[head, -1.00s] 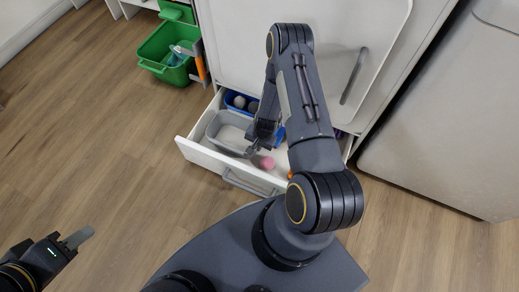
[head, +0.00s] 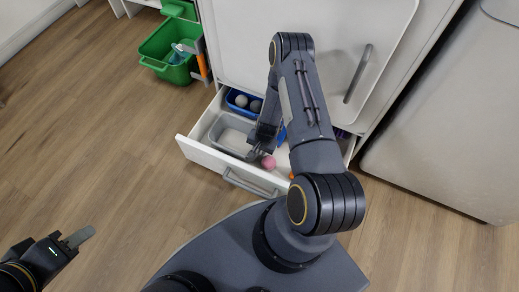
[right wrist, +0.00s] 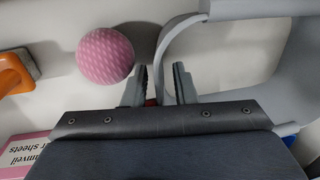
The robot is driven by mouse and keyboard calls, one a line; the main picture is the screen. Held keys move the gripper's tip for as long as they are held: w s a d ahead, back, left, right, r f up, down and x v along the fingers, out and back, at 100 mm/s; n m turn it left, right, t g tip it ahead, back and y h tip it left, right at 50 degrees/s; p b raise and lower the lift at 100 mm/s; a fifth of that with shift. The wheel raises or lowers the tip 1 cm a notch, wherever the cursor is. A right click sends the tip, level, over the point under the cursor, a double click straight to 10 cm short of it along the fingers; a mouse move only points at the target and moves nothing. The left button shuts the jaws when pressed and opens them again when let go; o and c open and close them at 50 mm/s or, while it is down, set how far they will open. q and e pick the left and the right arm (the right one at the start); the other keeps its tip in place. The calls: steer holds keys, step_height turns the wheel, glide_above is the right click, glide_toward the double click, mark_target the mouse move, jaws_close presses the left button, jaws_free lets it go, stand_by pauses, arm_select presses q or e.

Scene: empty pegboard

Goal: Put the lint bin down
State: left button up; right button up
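The lint bin, a grey, see-through open bin (head: 230,132), sits in the open white drawer at its left side. In the right wrist view its grey curved handle or rim (right wrist: 178,32) runs down toward my right gripper (right wrist: 162,78). The two fingers are apart, one on each side of that grey edge, with a gap visible at the left finger. In the head view my right gripper (head: 256,154) is low in the drawer at the bin's right end. My left gripper (head: 80,237) is far off over the floor at lower left; its finger gap is unclear.
A pink ball (head: 268,162) lies right beside my right gripper. A blue box (head: 232,104) with grey balls is behind the bin. An orange item (right wrist: 12,72) and a pink box (right wrist: 22,155) are nearby. A green bin (head: 170,50) stands outside the drawer.

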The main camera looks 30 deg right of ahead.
steer(key=shift+r, duration=0.25)
steer(key=a+r+n+t+y+p, duration=0.1)
steer(key=a+r+n+p, duration=0.1)
steer(key=r, duration=1.8)
steer(key=a+r+n+t+y+p, duration=0.1)
steer(key=a+r+n+t+p, duration=0.15)
steer(key=r, duration=1.85)
steer(key=s+a+r+n, duration=0.2)
steer(key=s+r, duration=0.4)
steer(key=s, duration=0.3)
steer(key=s+a+r+n, duration=0.3)
steer(key=s+r, duration=0.3)
steer(key=s, duration=0.3)
steer(key=shift+n+y, duration=0.4)
steer(key=shift+n, duration=0.05)
steer(key=shift+t, duration=0.25)
